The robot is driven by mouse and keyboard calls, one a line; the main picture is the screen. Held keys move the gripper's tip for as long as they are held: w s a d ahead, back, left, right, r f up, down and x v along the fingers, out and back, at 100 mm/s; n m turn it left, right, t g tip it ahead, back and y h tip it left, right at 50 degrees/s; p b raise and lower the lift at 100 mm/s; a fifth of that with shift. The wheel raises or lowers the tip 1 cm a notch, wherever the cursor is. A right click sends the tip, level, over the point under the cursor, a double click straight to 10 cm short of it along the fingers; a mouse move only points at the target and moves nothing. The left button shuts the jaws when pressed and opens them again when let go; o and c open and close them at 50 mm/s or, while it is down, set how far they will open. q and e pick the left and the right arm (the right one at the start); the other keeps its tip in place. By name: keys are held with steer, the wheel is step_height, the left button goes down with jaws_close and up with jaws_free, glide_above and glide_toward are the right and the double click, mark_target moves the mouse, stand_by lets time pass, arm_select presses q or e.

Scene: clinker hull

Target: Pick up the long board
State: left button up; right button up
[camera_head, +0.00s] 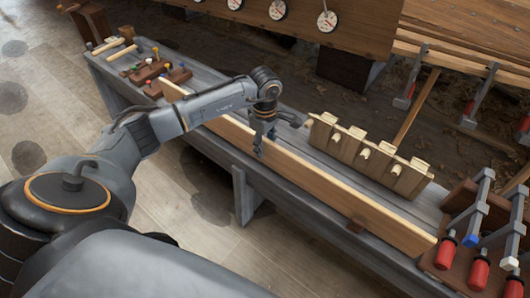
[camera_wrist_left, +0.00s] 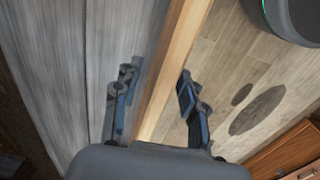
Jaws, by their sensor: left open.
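The long board (camera_head: 320,187) is a pale wooden plank standing on its edge along the near side of a grey bench. My left gripper (camera_head: 262,146) is over the board near its middle, pointing down. In the left wrist view the board's top edge (camera_wrist_left: 176,65) runs between the two open fingers of the left gripper (camera_wrist_left: 157,95). A gap shows beside the fingers, and I cannot tell whether either one touches the board. My right gripper is in neither view.
The grey bench (camera_head: 290,133) also carries a wooden block with pegs (camera_head: 368,155) behind the board. Clamps with red handles (camera_head: 478,272) stand at the right end. Small tools in wooden holders (camera_head: 150,75) sit at the left end. Open floor (camera_head: 215,245) lies in front.

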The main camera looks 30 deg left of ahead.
arm_select(q)
step_height(320, 180, down, 2)
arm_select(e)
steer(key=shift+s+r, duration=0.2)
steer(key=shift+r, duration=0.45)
arm_select(q)
steer(key=shift+c, duration=0.4)
jaws_close()
steer(key=shift+w+r, duration=0.1)
steer(key=shift+r, duration=0.15)
